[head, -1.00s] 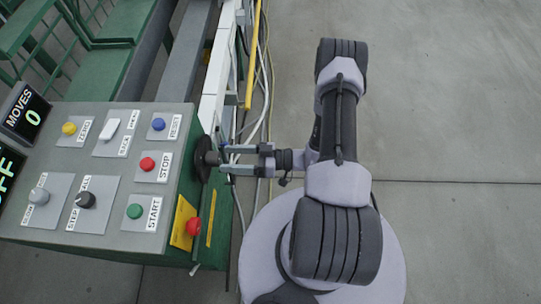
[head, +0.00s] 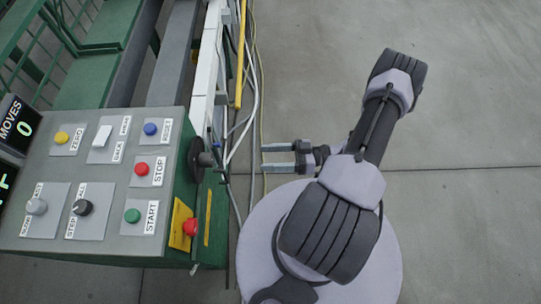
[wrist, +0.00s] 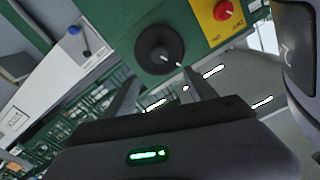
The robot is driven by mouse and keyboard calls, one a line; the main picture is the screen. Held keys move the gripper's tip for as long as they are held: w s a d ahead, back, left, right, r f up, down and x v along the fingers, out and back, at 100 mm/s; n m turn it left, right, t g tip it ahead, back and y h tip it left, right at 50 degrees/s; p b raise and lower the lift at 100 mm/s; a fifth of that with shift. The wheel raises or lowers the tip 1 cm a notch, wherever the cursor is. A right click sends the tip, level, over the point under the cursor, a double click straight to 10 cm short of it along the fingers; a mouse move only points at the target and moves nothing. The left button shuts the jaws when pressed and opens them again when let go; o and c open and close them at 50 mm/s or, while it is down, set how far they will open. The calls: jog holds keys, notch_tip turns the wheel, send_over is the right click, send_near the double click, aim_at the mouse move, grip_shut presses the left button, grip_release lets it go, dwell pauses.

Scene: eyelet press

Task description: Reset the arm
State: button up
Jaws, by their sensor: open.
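My gripper (head: 278,158) is open and empty in the head view, its two fingers pointing left toward the control box. A gap of bare floor and cables lies between its fingertips and the black round knob (head: 200,158) on the box's right side. The wrist view shows the same black knob (wrist: 159,48) on the green panel beyond my fingers (wrist: 160,100). Nothing is between the fingers. My arm stands folded over its round base, its upper part leaning up and right.
The control box (head: 100,240) carries several buttons, a rocker switch and selector knobs. A red emergency button (head: 191,227) sits on a yellow plate at its right side. Cables (head: 252,100) run along the machine's edge. The floor (head: 470,100) on the right is clear.

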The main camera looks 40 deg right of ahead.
jog(key=shift+r, duration=0.1)
dwell(0.4)
jog(key=w+a+r+n+g+h+b, duration=0.1)
jog(key=a+r+n+g+h, duration=0.2)
jog(key=r+n+g, duration=0.85)
jog(key=w+a+r+n+t+h, duration=0.1)
jog(key=a+r+n+h, duration=0.35)
jog(key=n, duration=1.45)
jog(key=s+a+r+n+t+h, duration=0.2)
jog(key=r+n, duration=0.6)
jog(key=n, duration=0.7)
jog(key=s+a+r+n+t+h+b, duration=0.1)
jog(key=s+a+r+n+t+h, duration=0.2)
jog(key=r+n, duration=0.5)
jog(key=a+n+t, duration=0.1)
jog(key=n, duration=0.6)
jog(key=shift+s, duration=0.35)
jog(key=shift+a+h, duration=0.15)
jog(key=shift+h, duration=0.1)
